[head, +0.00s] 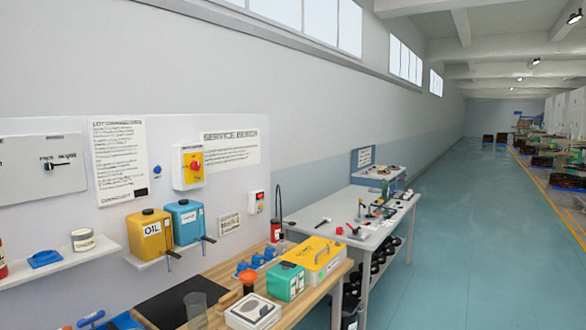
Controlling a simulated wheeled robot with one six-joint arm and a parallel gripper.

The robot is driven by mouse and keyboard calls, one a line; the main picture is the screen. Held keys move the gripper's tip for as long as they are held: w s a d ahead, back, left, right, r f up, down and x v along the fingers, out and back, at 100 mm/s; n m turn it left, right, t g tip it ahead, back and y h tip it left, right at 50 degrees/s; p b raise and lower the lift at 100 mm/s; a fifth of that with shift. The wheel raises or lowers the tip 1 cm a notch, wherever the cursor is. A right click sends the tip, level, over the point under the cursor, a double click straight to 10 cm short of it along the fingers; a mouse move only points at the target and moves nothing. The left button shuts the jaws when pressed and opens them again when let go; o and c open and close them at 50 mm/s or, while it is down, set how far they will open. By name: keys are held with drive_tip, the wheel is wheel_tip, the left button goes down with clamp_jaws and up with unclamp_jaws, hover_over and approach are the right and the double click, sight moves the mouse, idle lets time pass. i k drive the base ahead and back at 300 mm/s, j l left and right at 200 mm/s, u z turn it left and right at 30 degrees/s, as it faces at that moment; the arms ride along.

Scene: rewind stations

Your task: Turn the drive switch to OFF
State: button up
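No label that I can read as the drive switch shows. A yellow switch box with a red knob (194,166) is mounted on the same wall, right of a printed sheet. A small white box with a red button (260,198) hangs further right. Which of these is the drive switch I cannot tell. My gripper is not in view.
A shelf holds a yellow oil can (150,235) and a blue can (186,220). Below, a wooden bench (215,270) carries a green box (286,281), a yellow case (314,257) and a clear cup (196,308). A grey table (345,205) stands beyond. The blue floor (455,240) at the right is clear.

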sight(195, 165)
drive_tip(key=u, duration=0.85)
